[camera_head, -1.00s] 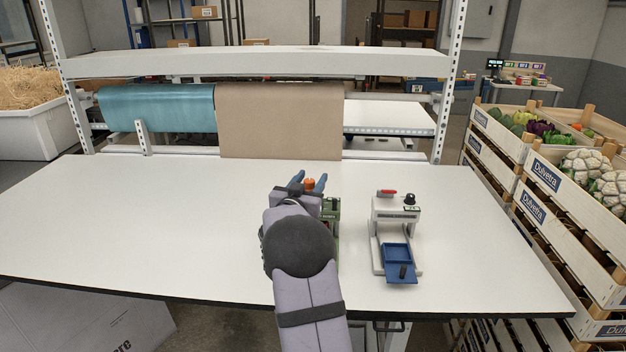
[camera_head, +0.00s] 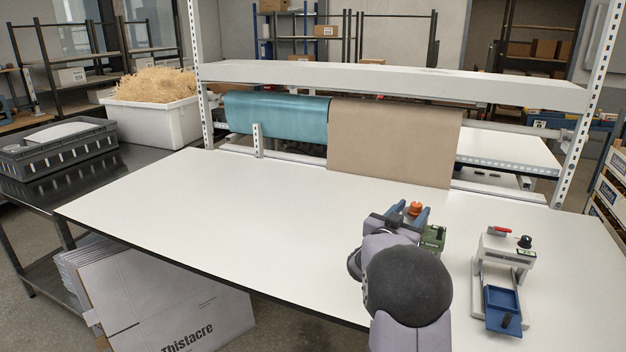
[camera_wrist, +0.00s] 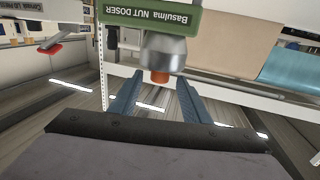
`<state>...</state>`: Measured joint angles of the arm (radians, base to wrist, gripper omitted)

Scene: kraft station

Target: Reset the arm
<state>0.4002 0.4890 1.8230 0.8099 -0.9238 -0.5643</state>
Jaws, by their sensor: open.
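My gripper (camera_head: 411,212) is over the right part of the white table, its two blue fingers pointing away toward the back. In the wrist view my gripper (camera_wrist: 157,100) shows its fingers spread apart with nothing held between them. The green nut doser (camera_head: 433,238) stands just beside and beyond my gripper, partly hidden by it. An orange part (camera_head: 416,208) shows between the fingertips in the head view. In the wrist view the nut doser (camera_wrist: 150,20) appears upside down, with its metal spout and orange tip (camera_wrist: 160,77) ahead of the fingers.
A white press with a blue tray (camera_head: 503,305) stands to the right on the table. Teal (camera_head: 277,118) and brown paper rolls (camera_head: 392,140) hang at the back under a shelf (camera_head: 390,82). The table's left half (camera_head: 200,205) is clear. A grey crate (camera_head: 58,148) sits at far left.

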